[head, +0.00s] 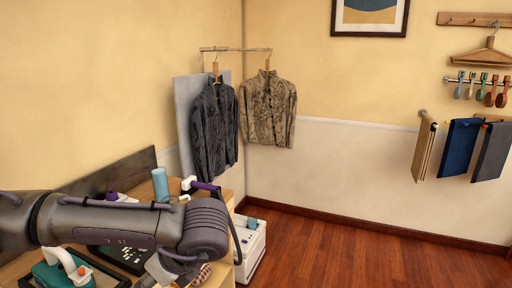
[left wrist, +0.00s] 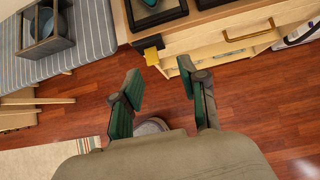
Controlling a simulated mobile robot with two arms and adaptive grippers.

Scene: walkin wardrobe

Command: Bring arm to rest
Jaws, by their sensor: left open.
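My left arm comes in from the left in the head view and reaches across the wooden dresser top. Its gripper is hidden there or too unclear to make out. In the left wrist view my left gripper (left wrist: 160,92) is open, its two fingers apart with nothing between them. It hangs over the wood floor (left wrist: 90,112), in front of the dresser (left wrist: 215,40). My right gripper is in neither view.
A striped ironing board (left wrist: 88,45) holds a grey crate (left wrist: 45,35). The dresser has a brass handle (left wrist: 250,33). Shirts (head: 268,110) hang on a rail in the corner. A white box (head: 250,245) stands beside the dresser. The floor at right (head: 350,262) is clear.

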